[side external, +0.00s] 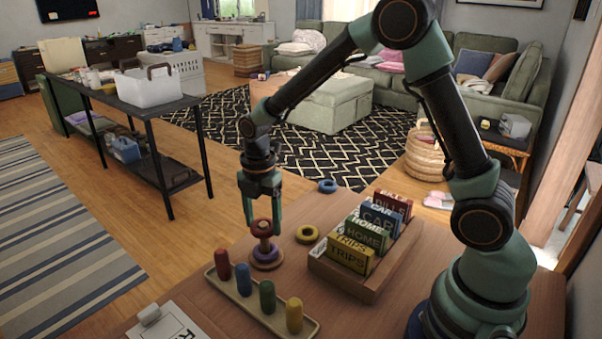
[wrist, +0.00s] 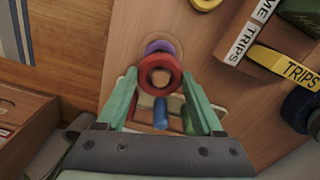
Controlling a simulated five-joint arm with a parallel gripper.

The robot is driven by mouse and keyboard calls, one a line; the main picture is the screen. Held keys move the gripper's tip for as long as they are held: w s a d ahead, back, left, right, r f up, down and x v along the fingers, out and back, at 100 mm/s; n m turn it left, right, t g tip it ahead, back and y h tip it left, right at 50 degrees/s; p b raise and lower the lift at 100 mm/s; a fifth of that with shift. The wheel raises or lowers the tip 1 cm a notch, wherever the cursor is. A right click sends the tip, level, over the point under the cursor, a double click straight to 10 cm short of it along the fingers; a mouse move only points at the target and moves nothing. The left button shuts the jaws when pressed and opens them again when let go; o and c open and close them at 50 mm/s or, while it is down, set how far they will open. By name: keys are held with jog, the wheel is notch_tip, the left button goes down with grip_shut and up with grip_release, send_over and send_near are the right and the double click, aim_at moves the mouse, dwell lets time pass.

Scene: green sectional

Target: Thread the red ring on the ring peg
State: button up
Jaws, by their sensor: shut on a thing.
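My gripper (side external: 262,208) points down over the ring peg (side external: 265,244), shut on the red ring (side external: 262,226). The ring is at the top of the peg; I cannot tell whether it is just above the tip or around it. In the wrist view the red ring (wrist: 160,91) sits between my fingertips (wrist: 160,82), with the tan peg top (wrist: 160,76) showing through its hole. A purple ring (side external: 266,253) lies low around the peg, on its round base; its far edge shows in the wrist view (wrist: 160,46).
A yellow ring (side external: 307,234) and a blue ring (side external: 327,186) lie loose on the table. A tray (side external: 213,279) with several coloured pegs stands in front. A wooden rack (side external: 365,287) of labelled boxes stands to the right. A clipboard (side external: 168,325) lies front left.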

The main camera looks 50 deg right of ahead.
aim_at(264, 236)
jog(key=shift+f, duration=2.4)
jog(key=o, duration=1.3)
notch_tip(264, 236, up, 12)
